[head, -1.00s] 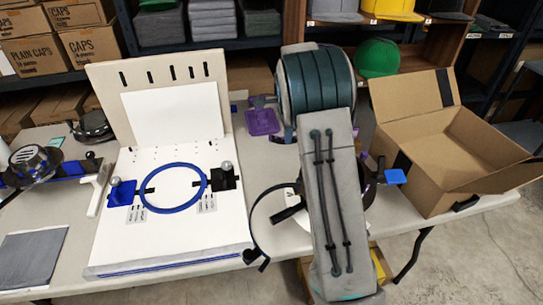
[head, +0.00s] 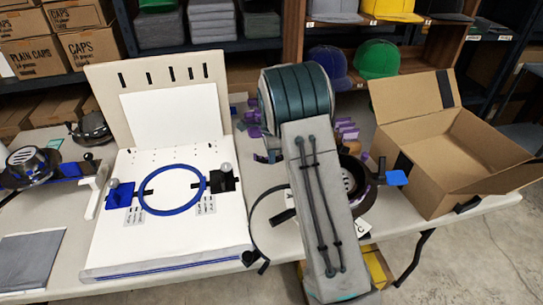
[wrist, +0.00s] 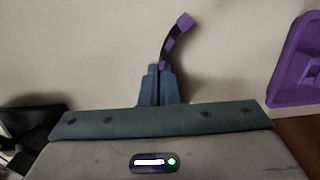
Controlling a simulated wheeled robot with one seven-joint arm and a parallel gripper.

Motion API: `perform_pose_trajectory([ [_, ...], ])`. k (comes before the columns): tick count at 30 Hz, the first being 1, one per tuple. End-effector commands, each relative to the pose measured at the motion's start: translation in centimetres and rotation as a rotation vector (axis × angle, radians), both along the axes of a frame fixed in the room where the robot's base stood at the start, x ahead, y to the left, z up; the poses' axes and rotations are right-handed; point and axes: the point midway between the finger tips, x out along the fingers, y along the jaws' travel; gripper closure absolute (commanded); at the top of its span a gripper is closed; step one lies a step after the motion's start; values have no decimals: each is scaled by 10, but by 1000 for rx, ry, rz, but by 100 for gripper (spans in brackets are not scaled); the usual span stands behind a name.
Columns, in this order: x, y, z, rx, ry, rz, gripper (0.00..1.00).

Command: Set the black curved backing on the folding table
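The black curved backing (wrist: 178,40) shows in the wrist view as a thin bent strip, black with purple patches. Its lower end sits at the tips of my gripper (wrist: 161,72), whose two blue-grey fingers are close together on it. The strip stands out past the fingertips, curving to the upper right, over a pale surface. In the head view my arm hides my gripper and the backing. The folding table (head: 60,222) is pale and spans the view.
A purple tray (wrist: 300,65) lies right of my gripper in the wrist view. On the table are a white hooping board with a blue ring (head: 172,209), an open cardboard box (head: 440,160), purple pieces (head: 346,128), and a large black band (head: 262,225). The table's front left has some clear room.

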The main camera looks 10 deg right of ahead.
Motion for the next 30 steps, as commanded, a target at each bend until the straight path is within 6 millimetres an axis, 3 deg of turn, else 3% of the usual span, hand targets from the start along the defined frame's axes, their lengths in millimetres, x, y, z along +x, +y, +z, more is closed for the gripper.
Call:
perform_pose_trajectory([
  [2,0,0,-4,0,1,0,100],
  [4,0,0,-2,0,1,0,79],
  [5,0,0,-2,0,1,0,77],
  [16,0,0,6,0,-2,0,77],
  [30,0,0,98,0,-2,0,77],
])
